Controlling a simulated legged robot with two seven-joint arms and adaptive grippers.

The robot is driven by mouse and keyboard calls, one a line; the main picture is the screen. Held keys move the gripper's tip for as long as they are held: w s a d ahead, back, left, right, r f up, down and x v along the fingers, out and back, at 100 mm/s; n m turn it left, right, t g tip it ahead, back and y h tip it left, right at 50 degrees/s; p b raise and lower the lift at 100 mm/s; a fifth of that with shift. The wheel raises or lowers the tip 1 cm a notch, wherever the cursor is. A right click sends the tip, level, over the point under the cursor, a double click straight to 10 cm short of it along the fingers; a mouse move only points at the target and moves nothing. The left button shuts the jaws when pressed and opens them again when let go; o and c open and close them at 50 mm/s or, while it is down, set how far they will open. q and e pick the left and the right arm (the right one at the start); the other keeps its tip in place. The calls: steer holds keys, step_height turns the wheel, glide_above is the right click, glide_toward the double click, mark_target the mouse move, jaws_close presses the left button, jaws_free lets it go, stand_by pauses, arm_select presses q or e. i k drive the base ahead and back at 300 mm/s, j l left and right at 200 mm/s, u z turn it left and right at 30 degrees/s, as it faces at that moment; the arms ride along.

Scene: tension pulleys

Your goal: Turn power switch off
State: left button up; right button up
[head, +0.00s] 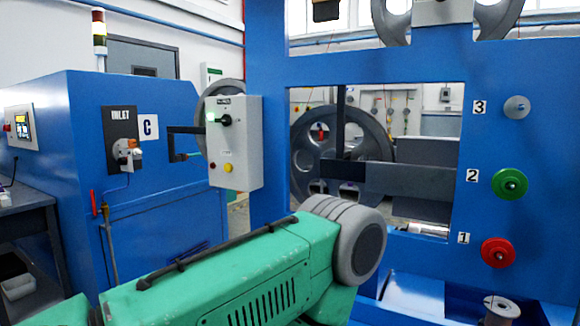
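A light grey control box (246,150) is fixed to the blue frame left of the picture's middle. A black knob (225,120), which looks like the power switch, is on its front under a small dark label too small to read. A green light (210,117) glows just left of the knob. A red button (213,166) and a yellow button (228,168) are lower on the box. The knob's exact angle is too small to tell. Neither of my grippers is in view, and nothing is seen touching the knob.
The blue frame (268,90) holds a grey pulley (517,107), a green pulley (510,184) and a red pulley (499,252), numbered 3, 2 and 1. A blue cabinet (75,130) with an INLET panel (119,132) stands left. A dark table (30,205) is at the left edge.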

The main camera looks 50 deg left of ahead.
mark_target(226, 121)
steer(key=u, duration=1.8)
